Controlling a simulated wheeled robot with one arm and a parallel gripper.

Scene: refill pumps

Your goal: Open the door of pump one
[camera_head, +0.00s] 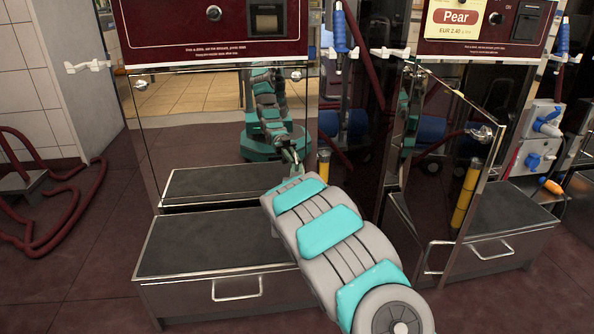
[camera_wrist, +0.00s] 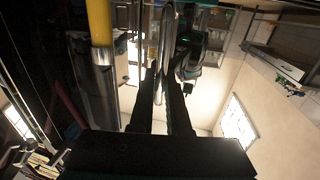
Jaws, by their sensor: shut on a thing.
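The left pump has a dark red top panel (camera_head: 214,28) and a mirrored door (camera_head: 190,130) below it. The door shows a reflection of my arm and the floor. I cannot tell whether it stands slightly ajar. My gripper (camera_head: 293,163) is at the lower right part of this door, partly hidden by my own wrist. No number shows on either pump.
A low dark step (camera_head: 210,245) with a drawer handle (camera_head: 237,288) juts out below the left door. A yellow post (camera_head: 323,165) stands between the pumps. A red hose lies left.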

